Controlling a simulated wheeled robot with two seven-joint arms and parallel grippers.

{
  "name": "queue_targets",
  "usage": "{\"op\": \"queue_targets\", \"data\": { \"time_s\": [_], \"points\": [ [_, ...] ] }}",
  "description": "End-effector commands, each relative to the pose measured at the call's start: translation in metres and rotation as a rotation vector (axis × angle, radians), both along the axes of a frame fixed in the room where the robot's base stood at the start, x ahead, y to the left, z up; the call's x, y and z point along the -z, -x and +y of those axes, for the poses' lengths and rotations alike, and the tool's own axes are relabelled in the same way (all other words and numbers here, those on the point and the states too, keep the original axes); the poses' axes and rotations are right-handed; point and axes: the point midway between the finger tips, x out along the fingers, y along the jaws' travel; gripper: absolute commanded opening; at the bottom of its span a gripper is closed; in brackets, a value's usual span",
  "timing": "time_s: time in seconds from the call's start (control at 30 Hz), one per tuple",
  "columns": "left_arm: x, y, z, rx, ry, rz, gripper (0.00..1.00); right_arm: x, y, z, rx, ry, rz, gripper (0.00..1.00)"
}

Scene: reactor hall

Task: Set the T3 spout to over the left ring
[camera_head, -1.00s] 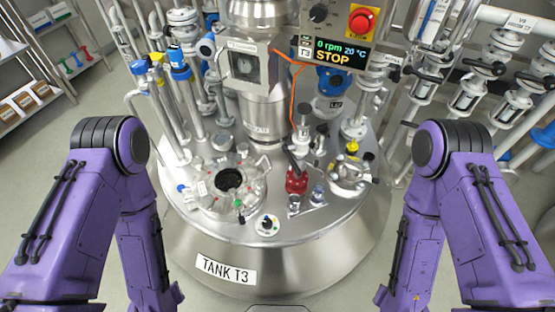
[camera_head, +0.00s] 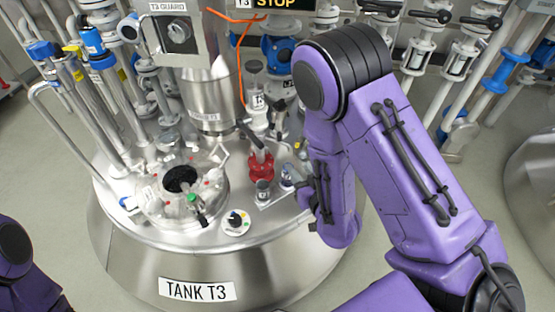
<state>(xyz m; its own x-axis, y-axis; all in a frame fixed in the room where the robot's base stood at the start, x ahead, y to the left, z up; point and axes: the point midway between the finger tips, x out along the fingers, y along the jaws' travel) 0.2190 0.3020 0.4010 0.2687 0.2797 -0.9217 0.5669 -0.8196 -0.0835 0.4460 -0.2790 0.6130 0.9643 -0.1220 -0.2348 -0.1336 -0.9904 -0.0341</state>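The lid of TANK T3 (camera_head: 125,225) fills the middle of the view. A round open port (camera_head: 182,182) is at its left, with a dark hole and a small green-topped fitting on its rim. A red fitting with a dark tilted lever (camera_head: 261,165) stands right of it. A dial with a black knob (camera_head: 236,222) is at the front. I cannot tell which part is the spout, or make out its rings. My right forearm (camera_head: 335,195) hangs over the lid's right side and hides it; the fingers cannot be made out. My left gripper is out of view.
The column with the T3 GUARD box (camera_head: 180,38) rises at the back of the lid. Tall pipes (camera_head: 100,110) crowd the left edge. Valves (camera_head: 415,60) line the back right. A small grey fitting (camera_head: 263,190) stands in front of the red one.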

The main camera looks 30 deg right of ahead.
Motion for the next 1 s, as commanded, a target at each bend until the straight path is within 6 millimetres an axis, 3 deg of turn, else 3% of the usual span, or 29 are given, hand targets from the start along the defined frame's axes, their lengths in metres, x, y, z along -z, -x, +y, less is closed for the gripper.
{"op": "queue_targets", "data": {
  "time_s": [0.03,0.17,0.37,0.7,1.0],
  "points": [
    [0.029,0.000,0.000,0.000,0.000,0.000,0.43,0.005,-0.010,0.003,-0.023,0.019,-0.077,0.38],
    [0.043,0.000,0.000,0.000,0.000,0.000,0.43,-0.018,-0.021,0.008,-0.056,0.048,-0.200,0.38],
    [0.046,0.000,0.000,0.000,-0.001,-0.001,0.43,-0.029,-0.040,0.008,-0.061,0.052,-0.241,0.38],
    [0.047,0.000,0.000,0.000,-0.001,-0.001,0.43,-0.029,-0.112,0.003,-0.061,0.052,-0.235,0.38],
    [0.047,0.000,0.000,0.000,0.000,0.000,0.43,-0.029,-0.129,0.002,-0.061,0.053,-0.232,0.38]
  ]
}}
